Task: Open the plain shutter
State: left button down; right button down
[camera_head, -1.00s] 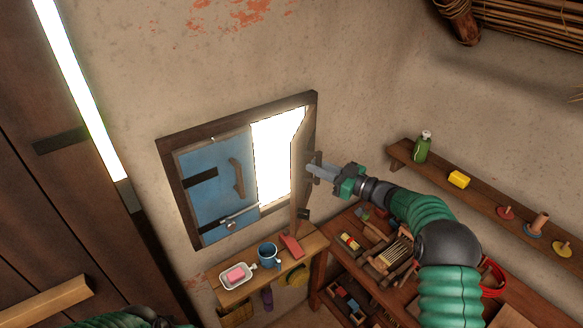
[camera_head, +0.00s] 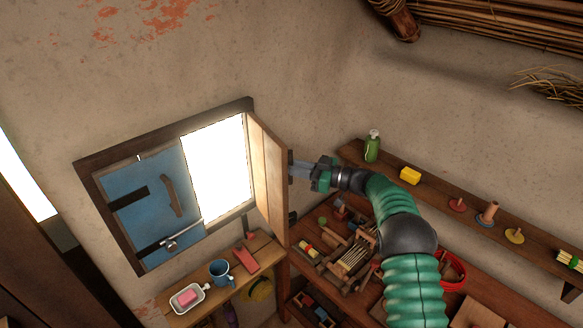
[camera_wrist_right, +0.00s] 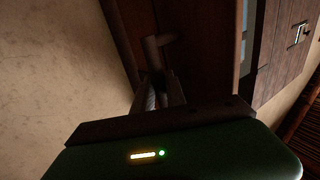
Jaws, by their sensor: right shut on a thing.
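The plain wooden shutter (camera_head: 266,180) stands swung out from the right side of the window frame (camera_head: 165,134), edge-on to the head camera. Bright light fills the right half of the opening. The blue shutter (camera_head: 143,208) on the left is closed, with a curved wooden handle and a metal bolt. My right gripper (camera_head: 294,168) is at the far side of the plain shutter. In the right wrist view, its fingers (camera_wrist_right: 165,93) are shut on the plain shutter's dark handle (camera_wrist_right: 156,47). The gripped part is partly hidden. My left gripper is out of view.
Below the window, a small shelf (camera_head: 215,293) holds a soap dish (camera_head: 187,298), a blue mug (camera_head: 221,272) and a red item (camera_head: 244,259). A cluttered workbench (camera_head: 335,290) stands under my right arm. A wall shelf (camera_head: 440,199) runs along the right.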

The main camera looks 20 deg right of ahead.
jog(key=shift+w+r, duration=0.1)
jog(key=shift+r, duration=0.05)
jog(key=c, duration=1.7)
grip_release()
jog(key=o, duration=0.3)
jog(key=shift+o, duration=0.2)
jog(key=shift+s+d+f, duration=0.2)
jog(key=shift+d+f, duration=0.05)
jog(key=shift+d, duration=0.1)
jog(key=b+v, duration=0.6)
jog(key=v, duration=1)
jog(key=shift+w+r, duration=0.1)
